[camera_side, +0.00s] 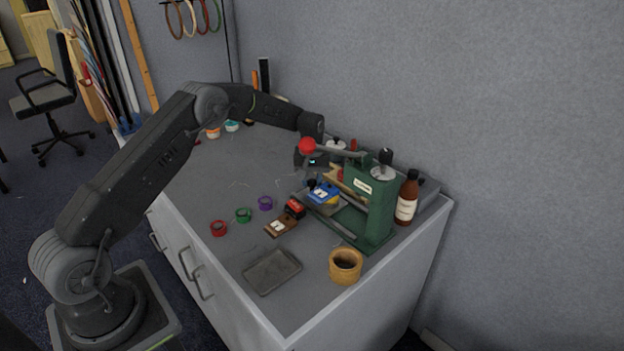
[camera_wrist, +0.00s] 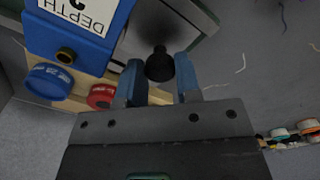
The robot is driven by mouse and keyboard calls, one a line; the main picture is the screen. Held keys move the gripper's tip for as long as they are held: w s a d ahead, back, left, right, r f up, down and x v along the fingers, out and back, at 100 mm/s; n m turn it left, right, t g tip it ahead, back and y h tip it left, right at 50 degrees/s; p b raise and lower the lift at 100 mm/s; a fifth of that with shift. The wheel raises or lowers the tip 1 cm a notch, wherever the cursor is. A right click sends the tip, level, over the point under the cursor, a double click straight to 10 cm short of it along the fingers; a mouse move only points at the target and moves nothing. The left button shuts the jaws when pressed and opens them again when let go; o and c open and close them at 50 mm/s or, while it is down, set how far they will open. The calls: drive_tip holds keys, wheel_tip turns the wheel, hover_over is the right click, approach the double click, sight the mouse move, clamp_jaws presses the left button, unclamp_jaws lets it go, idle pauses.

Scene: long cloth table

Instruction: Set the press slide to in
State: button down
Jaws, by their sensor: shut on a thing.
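The green press (camera_side: 368,205) stands near the right end of the table. Its slide shows a small black knob (camera_wrist: 160,66) in the wrist view. My gripper (camera_wrist: 159,82) has its two blue-grey fingers on either side of this knob, shut on it. In the side view my gripper (camera_side: 311,174) is low at the press's left side, partly hidden behind the lever's red ball (camera_side: 307,145). A blue block (camera_side: 323,192) with a white label sits beside it; in the wrist view the label reads "DEPTH" (camera_wrist: 82,14). I cannot tell how far in the slide is.
A brown bottle (camera_side: 407,198) stands right of the press. A wooden cup (camera_side: 345,266) and a grey tray (camera_side: 271,271) lie in front.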

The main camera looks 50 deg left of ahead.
sight(329, 187)
drive_tip(key=shift+d, duration=0.1)
drive_tip(key=d, duration=0.6)
drive_tip(key=shift+d, duration=0.4)
drive_tip(key=c, duration=0.8)
unclamp_jaws()
drive_tip(key=shift+r, duration=0.1)
wheel_tip(329, 187, up, 14)
drive_tip(key=shift+f, duration=0.15)
